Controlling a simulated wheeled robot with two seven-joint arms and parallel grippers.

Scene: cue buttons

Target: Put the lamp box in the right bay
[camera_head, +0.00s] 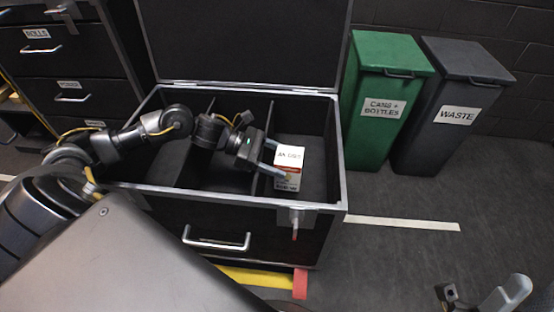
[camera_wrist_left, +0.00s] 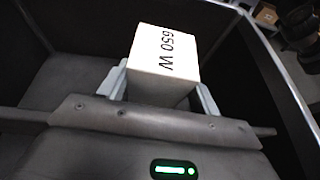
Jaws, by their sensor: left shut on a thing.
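The lamp box (camera_head: 288,167) is white with a red band and dark print. It is upright inside the right bay (camera_head: 316,170) of the open black case, below the rim. My left gripper (camera_head: 273,160) reaches over the case from the left and is shut on the box. In the left wrist view the box (camera_wrist_left: 164,60) sits between the two pale fingers, its top reading "650 W". I cannot tell whether its underside touches the bay floor. Part of what seems to be my right gripper (camera_head: 485,296) shows at the bottom right corner, cut off by the edge.
Thin dividers (camera_head: 265,112) split the black case (camera_head: 255,194); its lid (camera_head: 245,40) stands open behind. A green bin (camera_head: 382,135) and a grey waste bin (camera_head: 445,130) stand to the right. A drawer cabinet (camera_head: 72,65) is at the left. Floor at the right is clear.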

